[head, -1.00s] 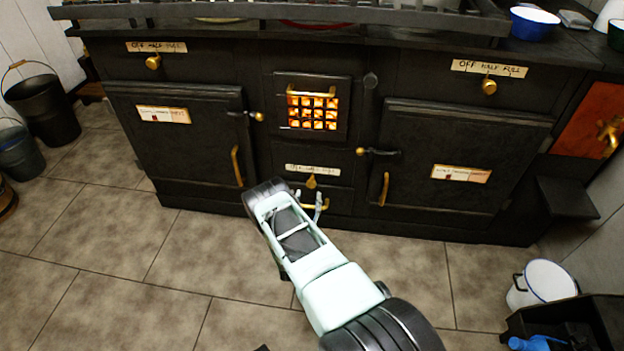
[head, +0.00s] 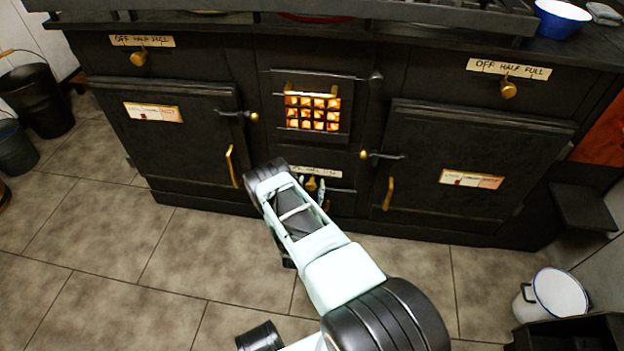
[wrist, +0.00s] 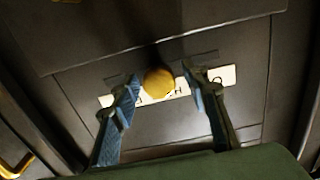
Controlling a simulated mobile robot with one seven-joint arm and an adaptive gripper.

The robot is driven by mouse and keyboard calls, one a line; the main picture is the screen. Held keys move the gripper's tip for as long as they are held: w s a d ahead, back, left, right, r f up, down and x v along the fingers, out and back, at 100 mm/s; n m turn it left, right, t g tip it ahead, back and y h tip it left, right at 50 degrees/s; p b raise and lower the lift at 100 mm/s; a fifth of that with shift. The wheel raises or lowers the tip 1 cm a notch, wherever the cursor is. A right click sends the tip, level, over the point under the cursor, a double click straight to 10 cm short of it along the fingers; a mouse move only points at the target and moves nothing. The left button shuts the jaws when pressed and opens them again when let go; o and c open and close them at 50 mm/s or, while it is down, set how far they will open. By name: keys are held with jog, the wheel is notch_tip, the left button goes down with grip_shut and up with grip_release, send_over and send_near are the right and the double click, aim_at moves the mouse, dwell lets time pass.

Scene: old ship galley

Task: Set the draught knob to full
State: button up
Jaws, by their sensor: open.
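The brass draught knob (head: 311,184) sits on the black range's lower middle panel, under the glowing fire grate (head: 313,111). A pale label strip (head: 316,171) with lettering is just above it in the head view. In the wrist view the round knob (wrist: 159,82) covers the middle of the label (wrist: 224,75), and my fingers hide other parts. My gripper (wrist: 162,76) is open, with one finger on each side of the knob and a gap showing at the right. My gripper also shows in the head view (head: 311,186), partly hidden by my arm. The knob's setting cannot be read.
Two other brass knobs, left (head: 138,59) and right (head: 508,89), sit below OFF HALF FULL labels. Oven doors with brass handles (head: 388,194) flank the middle. A white pot (head: 558,292) stands on the floor at right. The tiled floor (head: 210,245) in front is clear.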

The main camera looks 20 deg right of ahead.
jog(key=shift+w+d, duration=0.15)
jog(key=shift+w, duration=0.15)
grip_shut()
dwell(0.3)
